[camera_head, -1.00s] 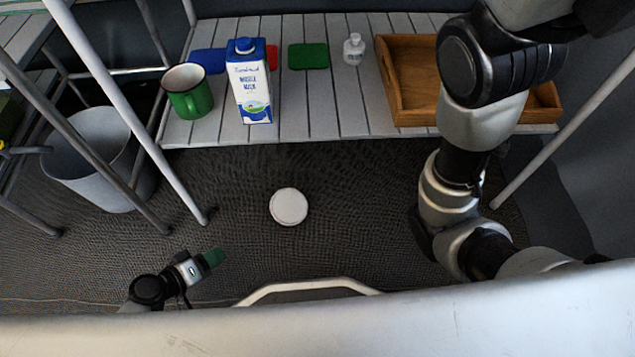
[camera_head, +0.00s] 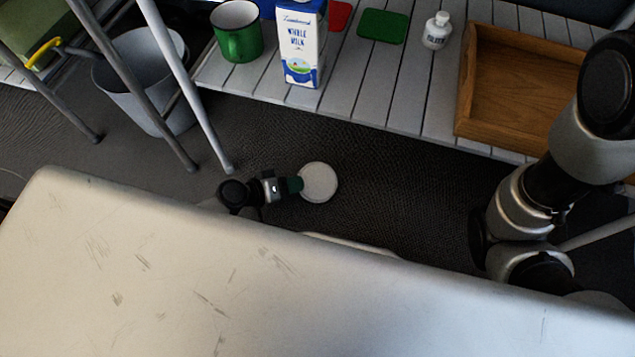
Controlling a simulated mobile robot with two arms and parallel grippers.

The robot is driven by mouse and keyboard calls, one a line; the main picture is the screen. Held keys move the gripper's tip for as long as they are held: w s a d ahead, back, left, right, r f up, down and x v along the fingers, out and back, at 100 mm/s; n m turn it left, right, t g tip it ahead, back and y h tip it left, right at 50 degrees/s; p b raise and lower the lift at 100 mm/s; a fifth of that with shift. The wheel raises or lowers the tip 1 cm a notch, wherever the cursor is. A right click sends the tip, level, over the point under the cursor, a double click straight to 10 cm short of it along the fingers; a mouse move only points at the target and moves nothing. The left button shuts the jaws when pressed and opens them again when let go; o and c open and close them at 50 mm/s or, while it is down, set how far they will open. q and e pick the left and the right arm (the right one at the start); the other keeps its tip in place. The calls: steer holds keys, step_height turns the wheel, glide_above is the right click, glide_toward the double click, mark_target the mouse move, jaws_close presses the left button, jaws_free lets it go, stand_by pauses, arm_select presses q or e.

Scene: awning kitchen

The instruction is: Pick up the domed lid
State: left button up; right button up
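The domed lid (camera_head: 320,182) is a white round disc lying on the dark floor in the middle of the head view.
A grey slatted table (camera_head: 365,85) spans the back, with a green mug (camera_head: 238,42), a milk carton (camera_head: 301,50), a green mat (camera_head: 383,26), a white bottle (camera_head: 437,32) and a wooden tray (camera_head: 480,117). A grey bin (camera_head: 140,85) stands behind metal legs. A pale surface fills the foreground.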

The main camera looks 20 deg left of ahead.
mark_target(317, 183)
arm_select(q)
steer(key=x, duration=0.2)
steer(key=shift+w+d+f, duration=0.2)
steer(key=shift+f, duration=0.05)
steer(key=c, duration=0.6)
steer(key=shift+o, duration=0.2)
steer(key=shift+r, duration=0.1)
